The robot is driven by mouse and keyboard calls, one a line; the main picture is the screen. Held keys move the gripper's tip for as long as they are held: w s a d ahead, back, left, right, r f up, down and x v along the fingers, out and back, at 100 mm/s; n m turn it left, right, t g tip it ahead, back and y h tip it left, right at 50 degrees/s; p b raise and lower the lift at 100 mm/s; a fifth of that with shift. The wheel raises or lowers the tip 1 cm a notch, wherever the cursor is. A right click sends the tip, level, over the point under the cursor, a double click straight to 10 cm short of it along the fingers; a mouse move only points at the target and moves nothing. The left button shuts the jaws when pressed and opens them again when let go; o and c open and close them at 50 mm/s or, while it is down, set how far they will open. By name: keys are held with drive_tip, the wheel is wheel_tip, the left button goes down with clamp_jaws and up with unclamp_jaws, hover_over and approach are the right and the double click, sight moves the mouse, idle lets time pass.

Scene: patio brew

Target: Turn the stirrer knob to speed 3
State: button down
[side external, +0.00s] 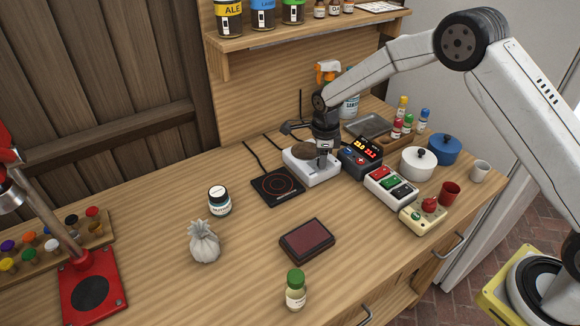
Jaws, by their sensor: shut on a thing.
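The stirrer (302,172) is a low white box with a dark brown round top plate, standing near the middle of the wooden bench in the side external view. My gripper (324,163) points down at the right part of its front and is shut on the stirrer knob. The fingers and the dark wrist hide the knob, so its pointer and the speed marks cannot be read from here.
A black hot plate (277,186) sits to the stirrer's left. A dark box with a lit red display (361,158) stands close on its right, beside a white button box (391,186). A brown pad (307,240) lies in front, with bare bench around it.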

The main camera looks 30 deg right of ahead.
drive_tip(key=shift+c, duration=1.9)
unclamp_jaws()
drive_tip(key=shift+r, duration=0.1)
drive_tip(key=shift+s+a+r, duration=0.1)
drive_tip(key=shift+s+r, duration=0.05)
drive_tip(key=shift+r, duration=3.7)
drive_tip(key=s+d+r+n+t, duration=0.2)
drive_tip(key=s+n, duration=2.2)
drive_tip(key=s, duration=0.2)
drive_tip(key=shift+d+n, duration=0.15)
drive_tip(key=shift+n, duration=0.25)
